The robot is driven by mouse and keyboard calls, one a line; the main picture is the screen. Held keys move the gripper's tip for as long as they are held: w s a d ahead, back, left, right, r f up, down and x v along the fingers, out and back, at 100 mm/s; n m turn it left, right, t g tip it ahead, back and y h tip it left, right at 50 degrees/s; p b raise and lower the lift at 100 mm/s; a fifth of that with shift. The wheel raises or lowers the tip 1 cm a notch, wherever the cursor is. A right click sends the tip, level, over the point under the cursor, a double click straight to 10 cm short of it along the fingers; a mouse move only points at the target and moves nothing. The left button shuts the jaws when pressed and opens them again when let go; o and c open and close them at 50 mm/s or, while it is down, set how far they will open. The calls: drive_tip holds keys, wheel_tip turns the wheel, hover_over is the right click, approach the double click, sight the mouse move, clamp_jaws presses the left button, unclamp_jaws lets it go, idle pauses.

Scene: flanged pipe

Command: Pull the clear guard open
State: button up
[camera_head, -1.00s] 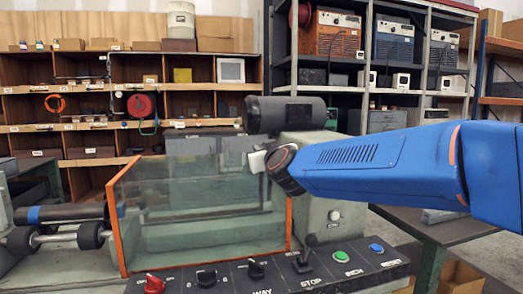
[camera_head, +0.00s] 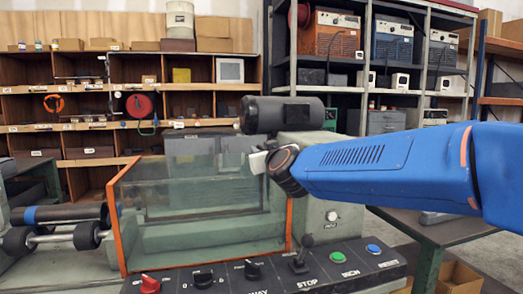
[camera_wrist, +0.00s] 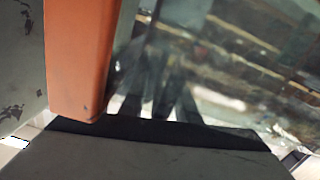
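The clear guard (camera_head: 200,215) is a see-through panel with orange edge strips, standing upright over the machine behind the control panel. My gripper (camera_head: 258,161) is at the guard's upper right corner in the head view, close to the top of the right orange strip (camera_head: 289,224). Its pale tip overlaps the panel's edge there; whether it touches is unclear. In the wrist view, an orange strip (camera_wrist: 82,55) and the clear panel (camera_wrist: 200,75) fill the near view above a dark grey block. The space between my fingers is hidden, so I cannot tell the opening.
The control panel (camera_head: 265,277) with knobs, a lever and green and blue buttons lies in front of the guard. Dark rollers (camera_head: 62,214) lie left of it. A dark cylindrical motor (camera_head: 283,115) stands behind my gripper. Shelves line the back wall.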

drive_tip(key=v, duration=1.6)
drive_tip(key=shift+s, duration=0.2)
drive_tip(key=shift+d, duration=0.15)
